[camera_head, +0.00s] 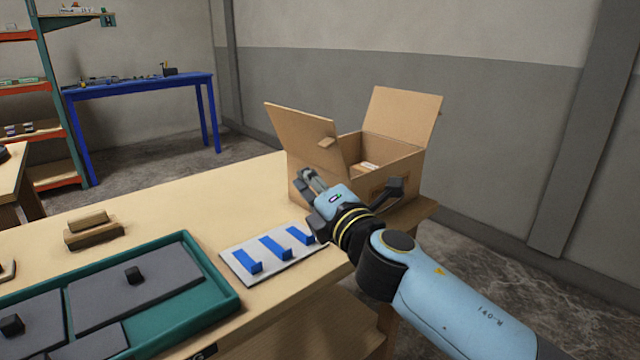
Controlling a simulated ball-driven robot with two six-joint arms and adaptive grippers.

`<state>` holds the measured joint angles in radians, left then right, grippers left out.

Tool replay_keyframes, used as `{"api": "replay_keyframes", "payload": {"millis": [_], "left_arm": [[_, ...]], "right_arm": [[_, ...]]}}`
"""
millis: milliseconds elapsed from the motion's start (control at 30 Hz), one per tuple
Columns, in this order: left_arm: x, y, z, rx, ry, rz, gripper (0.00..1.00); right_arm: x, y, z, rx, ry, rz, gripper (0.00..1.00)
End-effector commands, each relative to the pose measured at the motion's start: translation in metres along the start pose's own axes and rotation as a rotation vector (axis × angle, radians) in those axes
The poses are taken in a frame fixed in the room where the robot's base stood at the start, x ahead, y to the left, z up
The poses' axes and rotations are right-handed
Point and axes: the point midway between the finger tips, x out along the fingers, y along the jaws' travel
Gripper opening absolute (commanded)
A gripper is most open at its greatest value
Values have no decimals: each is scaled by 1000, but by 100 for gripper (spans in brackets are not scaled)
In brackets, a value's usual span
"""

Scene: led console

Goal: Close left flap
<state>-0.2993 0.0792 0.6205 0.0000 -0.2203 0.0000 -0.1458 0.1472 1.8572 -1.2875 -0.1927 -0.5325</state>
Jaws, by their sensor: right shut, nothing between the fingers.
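An open cardboard box (400,168) stands at the far right corner of the table. Its left flap (302,127) stands up and leans outward to the left, with a small tan tab (327,143) on its inner lower edge. Another flap (404,116) stands up at the back right. A pale item (369,166) shows inside the box. My right gripper (306,175) is shut and empty, in front of the box's left side and below the left flap. I cannot tell whether it touches the box. My left gripper is not in view.
A white board (240,262) with blue pieces lies in front of the box. A green tray (226,292) with dark panels fills the near left. Wooden blocks (93,230) lie behind it. The table between blocks and box is clear.

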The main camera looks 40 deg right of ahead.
Motion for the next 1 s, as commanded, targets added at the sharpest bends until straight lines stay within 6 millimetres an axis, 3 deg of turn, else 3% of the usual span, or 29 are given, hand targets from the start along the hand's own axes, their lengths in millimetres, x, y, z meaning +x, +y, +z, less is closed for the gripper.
{"api": "replay_keyframes", "payload": {"millis": [200,300,500,1000], "left_arm": [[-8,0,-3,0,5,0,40],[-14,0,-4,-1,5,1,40],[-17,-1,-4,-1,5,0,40],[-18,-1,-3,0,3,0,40]], "right_arm": [[45,1,3,-1,0,0,0],[46,1,20,-5,1,0,0],[50,0,36,0,1,-1,0],[50,0,40,8,1,-3,0]]}}
